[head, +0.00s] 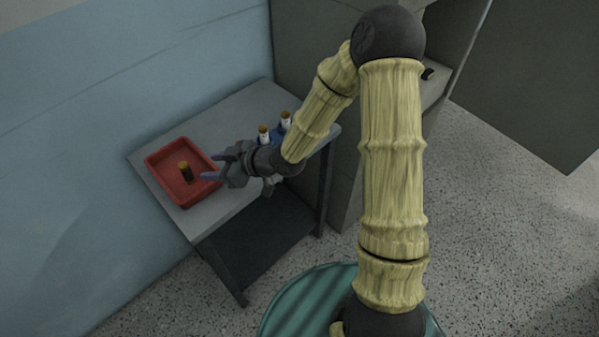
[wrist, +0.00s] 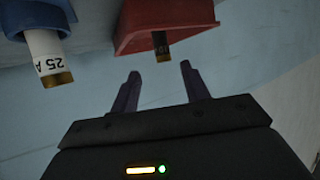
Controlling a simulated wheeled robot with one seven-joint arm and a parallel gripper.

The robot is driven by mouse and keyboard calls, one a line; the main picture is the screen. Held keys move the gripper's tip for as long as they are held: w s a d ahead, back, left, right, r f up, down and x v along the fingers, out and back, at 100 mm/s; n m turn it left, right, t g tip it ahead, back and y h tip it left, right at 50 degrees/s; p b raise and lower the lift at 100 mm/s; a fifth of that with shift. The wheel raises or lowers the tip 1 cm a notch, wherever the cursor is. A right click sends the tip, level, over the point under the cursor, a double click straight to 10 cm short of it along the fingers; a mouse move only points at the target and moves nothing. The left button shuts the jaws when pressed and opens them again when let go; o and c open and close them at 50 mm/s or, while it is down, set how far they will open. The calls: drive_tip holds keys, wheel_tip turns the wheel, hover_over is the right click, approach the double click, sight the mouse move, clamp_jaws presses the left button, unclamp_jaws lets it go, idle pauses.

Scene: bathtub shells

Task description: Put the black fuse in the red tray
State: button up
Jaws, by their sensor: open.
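The black fuse (head: 187,175) stands upright in the red tray (head: 163,187), with its brass cap on top. In the wrist view the fuse (wrist: 161,46) shows as a dark body with a brass end, in front of the red tray wall (wrist: 134,33). My gripper (head: 209,167) is open and empty at the tray's right side, its fingers pointing toward the fuse. In the wrist view the fuse lies beyond and between the fingertips (wrist: 160,71), apart from them. The tray's underside is hidden.
The tray sits on a grey table (head: 233,108) against the blue wall. White fuses (head: 264,133) with brass caps stand in blue holders behind my wrist; one white fuse (wrist: 47,58) shows at the wrist view's left. A grey cabinet (head: 310,60) stands beyond the table.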

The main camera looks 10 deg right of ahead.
drive_tip(key=d+h, duration=0.1)
drive_tip(key=d, duration=0.1)
drive_tip(key=d+f+m+h, duration=0.1)
drive_tip(key=d+h, duration=0.1)
drive_tip(key=d, duration=0.1)
drive_tip(key=d+m+h, duration=0.1)
drive_tip(key=d+h, duration=0.1)
drive_tip(key=shift+s+d+f, duration=0.15)
drive_tip(key=shift+d+f, duration=0.1)
drive_tip(key=s+d+r+m+g+h, duration=0.1)
drive_tip(key=s+d+r+m+h, duration=0.2)
drive_tip(key=s+d+m, duration=0.2)
drive_tip(key=s+d+r+m+g+h, duration=0.2)
drive_tip(key=s+d+m, duration=0.3)
drive_tip(key=s+d, duration=0.4)
drive_tip(key=shift+d+r+m+h, duration=0.3)
drive_tip(key=shift+d+r+h, duration=0.55)
drive_tip(key=shift+d, duration=0.25)
